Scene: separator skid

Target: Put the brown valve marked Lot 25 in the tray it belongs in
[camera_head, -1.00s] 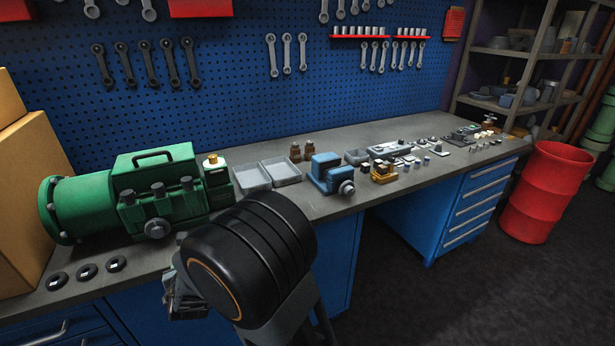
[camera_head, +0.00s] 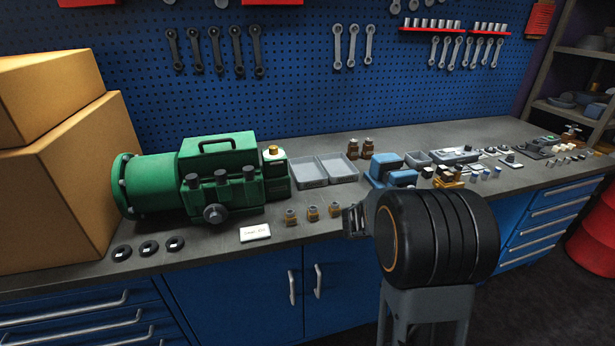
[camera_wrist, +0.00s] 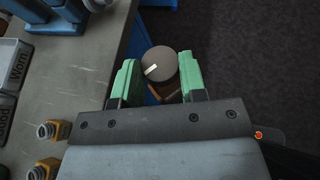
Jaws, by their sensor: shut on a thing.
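My gripper (camera_wrist: 160,85) has green fingers shut on a valve. The valve's round dark grey-brown top with a white line (camera_wrist: 160,64) shows between them, with some brown body (camera_wrist: 168,94) below; no lot marking is readable. In the head view my gripper (camera_head: 355,220) is at the bench's front edge, and the held valve cannot be made out. Two grey trays stand side by side behind it: the left tray (camera_head: 308,183) and the right tray (camera_head: 339,178). In the wrist view the upper tray (camera_wrist: 24,48) reads "Worn"; the lower tray's label (camera_wrist: 4,125) appears to read "Good".
Several small brown valves (camera_head: 313,213) stand in front of the trays. A white card (camera_head: 255,233) and black rings (camera_head: 148,248) lie left. A green machine (camera_head: 220,180) stands left of the trays, a blue device (camera_head: 388,170) right. Two brown bottles (camera_head: 353,149) stand behind.

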